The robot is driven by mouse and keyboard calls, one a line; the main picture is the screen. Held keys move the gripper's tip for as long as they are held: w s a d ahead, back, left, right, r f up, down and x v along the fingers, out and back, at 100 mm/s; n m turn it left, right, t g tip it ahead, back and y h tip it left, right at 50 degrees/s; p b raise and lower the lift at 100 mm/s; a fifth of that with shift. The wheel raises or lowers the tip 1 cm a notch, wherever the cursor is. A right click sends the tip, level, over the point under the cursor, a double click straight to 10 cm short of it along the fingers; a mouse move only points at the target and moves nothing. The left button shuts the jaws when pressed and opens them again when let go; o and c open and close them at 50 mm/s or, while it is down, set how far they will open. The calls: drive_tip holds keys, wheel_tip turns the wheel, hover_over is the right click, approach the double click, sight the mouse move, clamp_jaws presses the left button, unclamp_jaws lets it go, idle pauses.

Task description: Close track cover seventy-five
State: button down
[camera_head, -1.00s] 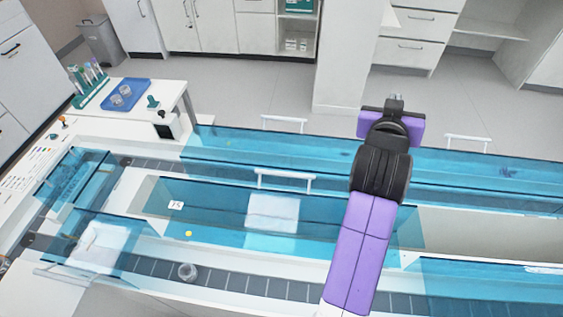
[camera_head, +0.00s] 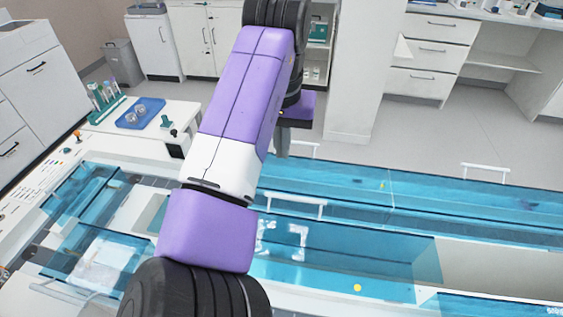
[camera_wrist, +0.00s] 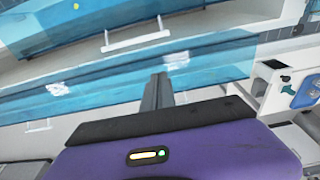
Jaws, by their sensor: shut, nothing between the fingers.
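Track cover seventy-five (camera_head: 350,250) is a translucent blue panel in the middle of the track. It appears tilted up, with its white handle (camera_head: 295,205) along the upper edge. My arm hides its left part and number label. The same handle seems to show in the wrist view (camera_wrist: 137,40). My gripper (camera_head: 282,152) points down over the rear blue covers, behind and slightly left of that handle, apart from it. In the wrist view its dark fingers (camera_wrist: 161,88) are together and empty.
Rear blue covers (camera_head: 440,205) with white handles (camera_head: 485,172) run behind. More blue covers (camera_head: 90,255) are at the left. A side table with a blue tray (camera_head: 140,112) and a tube rack (camera_head: 105,100) stands back left. Open floor lies behind the track.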

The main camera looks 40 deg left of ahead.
wheel_tip(320, 180, down, 8)
drive_tip(key=s+d+p, duration=0.1)
drive_tip(key=s, duration=0.1)
drive_tip(key=shift+d+f, duration=0.15)
drive_tip(key=shift+d, duration=0.05)
idle(0.4)
drive_tip(key=shift+s, duration=0.1)
idle(0.3)
